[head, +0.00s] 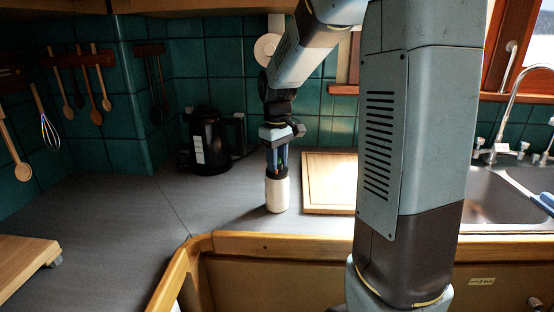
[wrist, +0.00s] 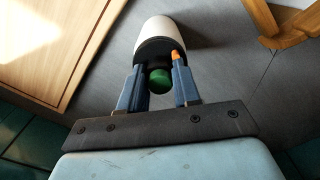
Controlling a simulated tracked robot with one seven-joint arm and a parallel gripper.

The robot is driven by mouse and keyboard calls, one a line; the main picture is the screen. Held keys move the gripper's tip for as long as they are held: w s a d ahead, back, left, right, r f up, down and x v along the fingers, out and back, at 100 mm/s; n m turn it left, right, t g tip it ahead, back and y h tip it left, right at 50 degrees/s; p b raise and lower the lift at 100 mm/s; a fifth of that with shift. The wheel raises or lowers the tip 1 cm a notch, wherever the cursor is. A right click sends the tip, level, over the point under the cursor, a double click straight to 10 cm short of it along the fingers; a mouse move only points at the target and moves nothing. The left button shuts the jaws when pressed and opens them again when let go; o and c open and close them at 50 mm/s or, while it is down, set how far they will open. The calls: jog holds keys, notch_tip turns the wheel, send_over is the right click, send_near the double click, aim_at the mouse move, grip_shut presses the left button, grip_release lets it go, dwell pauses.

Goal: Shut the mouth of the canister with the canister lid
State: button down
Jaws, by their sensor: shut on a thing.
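The white canister (head: 277,194) stands upright on the grey counter, left of the wooden board. It also shows at the top of the wrist view (wrist: 164,30). The canister lid is a dark disc (wrist: 157,49) with a green knob (wrist: 159,79). It lies at the canister's mouth and looks lined up with it; I cannot tell whether it is seated or slightly above. My gripper (head: 277,165) points down over the canister, its blue fingers on both sides of the lid in the wrist view (wrist: 157,68), shut on it. The mouth itself is hidden.
A wooden board (head: 330,184) lies just right of the canister. A black kettle (head: 208,140) stands behind and to the left. The sink (head: 490,197) is far right, another board (head: 24,262) front left. The counter left of the canister is clear.

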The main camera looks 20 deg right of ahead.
jog(key=shift+f, duration=0.2)
jog(key=c, duration=0.7)
grip_release()
notch_tip(320, 180, up, 18)
jog(key=shift+f, duration=0.25)
dwell(0.6)
